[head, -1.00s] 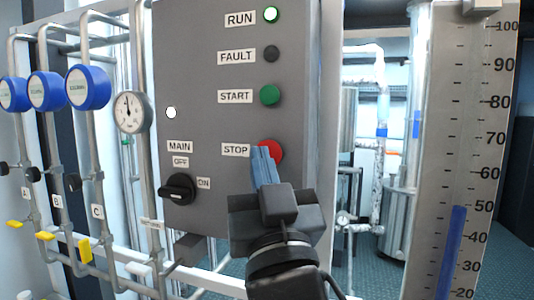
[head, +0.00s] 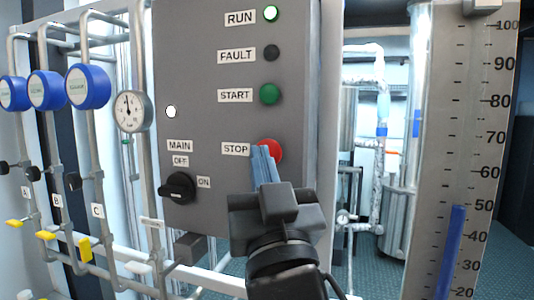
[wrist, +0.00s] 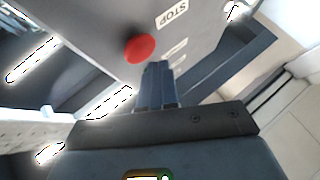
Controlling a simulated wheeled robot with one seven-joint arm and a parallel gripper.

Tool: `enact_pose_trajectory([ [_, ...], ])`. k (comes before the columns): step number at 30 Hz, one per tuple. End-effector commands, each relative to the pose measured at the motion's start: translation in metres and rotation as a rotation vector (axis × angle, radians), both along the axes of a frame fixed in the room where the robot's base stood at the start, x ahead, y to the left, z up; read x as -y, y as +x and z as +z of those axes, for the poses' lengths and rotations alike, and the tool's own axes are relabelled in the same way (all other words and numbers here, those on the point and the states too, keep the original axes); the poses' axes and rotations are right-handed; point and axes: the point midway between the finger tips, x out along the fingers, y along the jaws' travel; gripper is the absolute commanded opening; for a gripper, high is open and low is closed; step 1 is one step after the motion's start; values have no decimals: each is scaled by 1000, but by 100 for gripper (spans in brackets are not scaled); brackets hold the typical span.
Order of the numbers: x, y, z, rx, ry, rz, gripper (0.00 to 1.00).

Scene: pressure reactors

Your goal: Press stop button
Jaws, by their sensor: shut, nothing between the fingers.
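The red stop button (head: 271,150) is on the grey control panel, right of the STOP label (head: 236,149). It also shows in the wrist view (wrist: 140,48), just beyond and left of my fingertips. My gripper (head: 262,150) is shut and empty, with its blue fingers together. In the head view the fingertips overlap the left part of the button. I cannot tell whether they touch it. The green RUN lamp (head: 271,14) is lit at the top of the panel.
The green START button (head: 270,94) and dark FAULT lamp (head: 271,53) sit above the stop button. A black MAIN switch (head: 179,188) is at the panel's lower left. Pipes with blue gauges (head: 88,86) stand left, and a scaled column (head: 470,120) stands right.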

Motion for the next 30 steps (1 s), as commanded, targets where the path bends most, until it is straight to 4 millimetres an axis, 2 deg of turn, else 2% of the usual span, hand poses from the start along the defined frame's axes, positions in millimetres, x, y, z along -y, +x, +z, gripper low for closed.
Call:
enact_pose_trajectory([
  [20,0,0,0,0,0,0,0],
  [30,3,8,0,-1,-1,-1,0],
])
